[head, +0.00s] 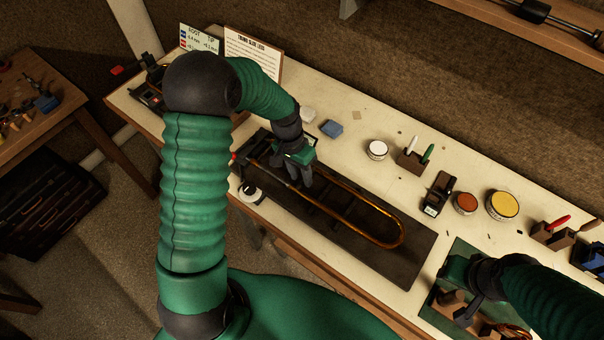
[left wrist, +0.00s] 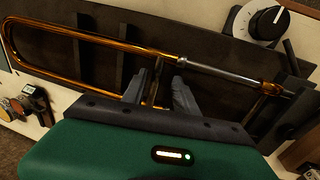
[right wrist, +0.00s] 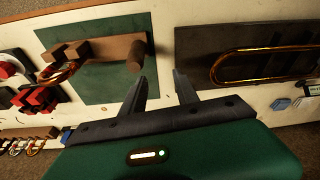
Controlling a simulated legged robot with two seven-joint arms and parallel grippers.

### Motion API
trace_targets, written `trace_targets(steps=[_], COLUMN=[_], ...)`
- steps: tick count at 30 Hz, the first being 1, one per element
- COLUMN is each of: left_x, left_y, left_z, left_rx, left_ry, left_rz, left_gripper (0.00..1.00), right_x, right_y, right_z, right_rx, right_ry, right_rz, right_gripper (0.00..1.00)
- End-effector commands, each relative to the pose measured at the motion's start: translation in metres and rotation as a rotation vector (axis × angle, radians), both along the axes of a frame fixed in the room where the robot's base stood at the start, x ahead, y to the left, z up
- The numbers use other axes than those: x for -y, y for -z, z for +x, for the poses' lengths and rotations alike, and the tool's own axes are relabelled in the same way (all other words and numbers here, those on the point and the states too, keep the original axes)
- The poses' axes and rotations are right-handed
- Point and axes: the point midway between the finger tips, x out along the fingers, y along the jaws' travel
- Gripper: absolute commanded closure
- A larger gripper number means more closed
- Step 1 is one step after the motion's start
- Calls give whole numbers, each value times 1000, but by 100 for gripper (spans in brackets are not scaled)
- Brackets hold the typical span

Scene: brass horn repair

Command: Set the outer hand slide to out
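The outer hand slide (head: 372,208) is a long brass U that lies on a dark bench fixture (head: 400,268), its bow toward the right in the head view. In the left wrist view the brass slide (left wrist: 60,33) meets a silvery tube (left wrist: 205,66) that runs right to a holder. My left gripper (head: 302,180) is down at the slide. Its fingers (left wrist: 160,88) stand apart, one on each side of a brass cross brace, with a gap visible. My right gripper (right wrist: 162,88) is open and empty near the green mat (head: 435,312).
A dial with a dark knob (head: 250,193) sits by the fixture's left end. A white tub (head: 377,150), a tool block (head: 410,158), a dark gauge (head: 438,194) and a yellow tin (head: 502,205) stand behind the fixture. A sign (head: 250,58) stands at the back left.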

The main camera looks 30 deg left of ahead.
Motion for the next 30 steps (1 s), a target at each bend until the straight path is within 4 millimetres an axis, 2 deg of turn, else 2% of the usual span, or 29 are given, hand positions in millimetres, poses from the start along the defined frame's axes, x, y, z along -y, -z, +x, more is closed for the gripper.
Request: trace_targets(steps=[3, 11, 30], left_x=[2, 5, 2], left_y=[-1, -2, -3], left_z=[0, 0, 2], left_rx=[0, 1, 7], left_ry=[0, 0, -1], left_rz=[2, 9, 7], left_gripper=[67, 100, 100], right_x=[0, 0, 0], right_y=[0, 0, 0], right_z=[0, 0, 0], right_rx=[0, 0, 0], right_ry=[-1, -1, -1], right_rz=[0, 0, 0], right_gripper=[64, 64, 64])
